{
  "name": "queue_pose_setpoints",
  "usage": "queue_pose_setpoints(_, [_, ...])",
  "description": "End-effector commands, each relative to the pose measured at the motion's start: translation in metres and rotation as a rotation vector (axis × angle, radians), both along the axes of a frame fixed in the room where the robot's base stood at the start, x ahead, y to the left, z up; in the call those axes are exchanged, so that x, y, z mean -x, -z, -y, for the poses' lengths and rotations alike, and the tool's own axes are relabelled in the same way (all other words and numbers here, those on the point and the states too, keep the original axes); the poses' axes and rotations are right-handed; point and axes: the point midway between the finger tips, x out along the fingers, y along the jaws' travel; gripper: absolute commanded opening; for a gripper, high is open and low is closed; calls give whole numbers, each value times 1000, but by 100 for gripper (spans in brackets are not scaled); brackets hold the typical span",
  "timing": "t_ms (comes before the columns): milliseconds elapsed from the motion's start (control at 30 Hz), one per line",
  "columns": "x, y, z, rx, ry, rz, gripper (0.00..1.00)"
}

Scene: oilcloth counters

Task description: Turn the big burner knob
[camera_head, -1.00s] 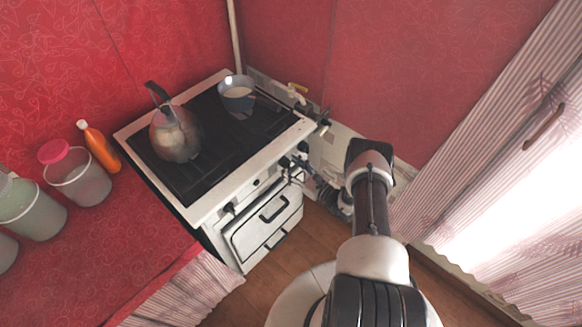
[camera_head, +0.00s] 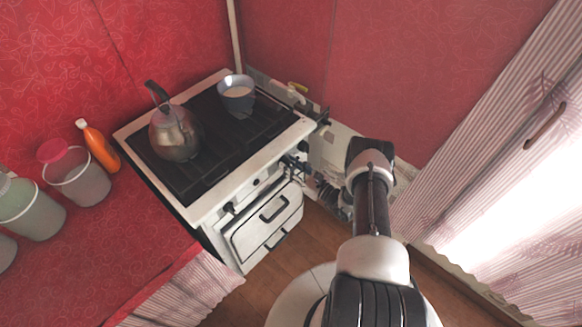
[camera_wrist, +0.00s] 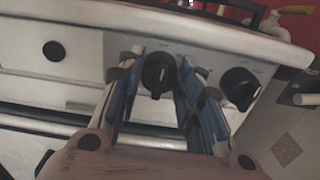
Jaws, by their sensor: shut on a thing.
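The stove's front panel (camera_wrist: 90,48) carries several round black knobs. In the wrist view one black burner knob (camera_wrist: 157,77) sits between the blue-padded fingers of my gripper (camera_wrist: 160,60), which is shut on it from both sides. A second black knob (camera_wrist: 240,86) is just right of the right finger, and a plain black one (camera_wrist: 54,51) is further left.
A kettle (camera_head: 175,135) and a grey pot (camera_head: 236,94) stand on the black stove top (camera_head: 205,185). An oven door handle (camera_head: 273,209) sticks out below the knobs. An orange bottle (camera_head: 101,147) and jars stand on the red counter (camera_head: 110,245) at left.

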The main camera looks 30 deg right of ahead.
Motion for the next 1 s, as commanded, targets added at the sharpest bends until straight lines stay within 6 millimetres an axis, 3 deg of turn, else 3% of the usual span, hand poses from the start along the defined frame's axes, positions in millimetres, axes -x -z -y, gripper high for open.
queue_pose_setpoints(1000, [-1, 3, 2, -648, -1, -237, 9])
